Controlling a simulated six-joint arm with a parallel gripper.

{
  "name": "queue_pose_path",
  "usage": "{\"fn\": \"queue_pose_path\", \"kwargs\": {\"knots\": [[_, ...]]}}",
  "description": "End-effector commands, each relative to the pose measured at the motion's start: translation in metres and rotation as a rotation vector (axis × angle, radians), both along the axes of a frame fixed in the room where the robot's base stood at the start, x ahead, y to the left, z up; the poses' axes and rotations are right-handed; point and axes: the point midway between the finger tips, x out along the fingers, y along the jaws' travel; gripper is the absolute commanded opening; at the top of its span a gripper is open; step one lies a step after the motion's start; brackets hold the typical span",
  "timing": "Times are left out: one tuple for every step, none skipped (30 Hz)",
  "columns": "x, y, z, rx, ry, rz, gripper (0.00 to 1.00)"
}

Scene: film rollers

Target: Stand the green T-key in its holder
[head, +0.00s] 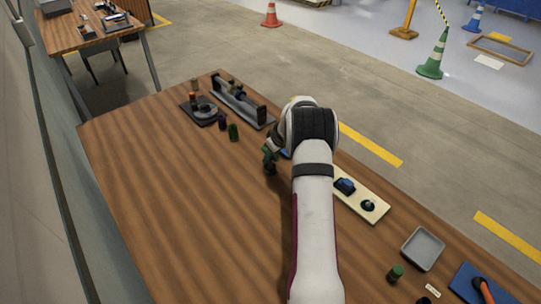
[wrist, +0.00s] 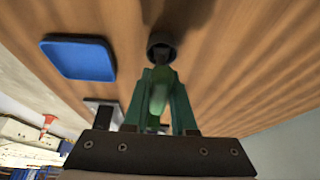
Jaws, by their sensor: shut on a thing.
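My gripper (wrist: 160,108) is shut on the green T-key (wrist: 158,92), which shows as a light green shaft between the two green fingers in the wrist view. A dark round cup (wrist: 162,44), apparently the holder, is at the key's far end. A greyish part of the key overlaps the cup's opening; I cannot tell whether it is inside or just above. In the head view my gripper (head: 269,158) is low over the middle of the wooden table, left of my arm. The key and cup cannot be made out clearly there.
A blue tray (wrist: 77,59) lies beside the cup. A roller stand (head: 240,106), a grey base (head: 199,111) and small purple (head: 222,121) and green (head: 233,132) cylinders are farther back. A cream board (head: 355,192) and grey tray (head: 423,249) are right. The table's left is clear.

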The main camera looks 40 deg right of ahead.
Motion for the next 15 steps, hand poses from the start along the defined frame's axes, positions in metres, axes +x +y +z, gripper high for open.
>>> {"fn": "queue_pose_path", "kwargs": {"knots": [[0.0001, -0.0002, 0.0002, 0.0, -0.001, 0.0, 0.0], [0.0001, -0.0002, 0.0002, 0.0, -0.001, 0.0, 0.0], [0.0001, -0.0002, 0.0002, 0.0, -0.001, 0.0, 0.0], [0.0001, -0.0002, 0.0002, 0.0, -0.001, 0.0, 0.0], [0.0001, -0.0001, 0.0002, 0.0, -0.001, 0.0, 0.28], [0.0001, -0.0001, 0.0002, 0.0, -0.001, 0.0, 0.35], [0.0001, -0.0001, 0.0003, 0.0, -0.001, 0.0, 0.41], [0.0001, -0.0001, 0.0002, 0.0, -0.001, 0.0, 0.46], [0.0001, -0.0001, 0.0002, 0.0, -0.001, 0.0, 0.53], [0.0001, -0.0001, 0.0002, 0.0, 0.0, 0.0, 0.59], [0.0001, -0.0001, 0.0002, 0.0, 0.0, 0.0, 0.59], [0.0001, -0.0001, 0.0001, 0.0, 0.0, 0.0, 0.59], [0.0001, -0.0001, 0.0001, 0.0, 0.0, 0.0, 0.59], [0.0001, -0.0001, 0.0001, 0.0, 0.0, 0.0, 0.59], [0.0001, 0.0, 0.0001, 0.0, 0.0, 0.0, 0.59]]}}
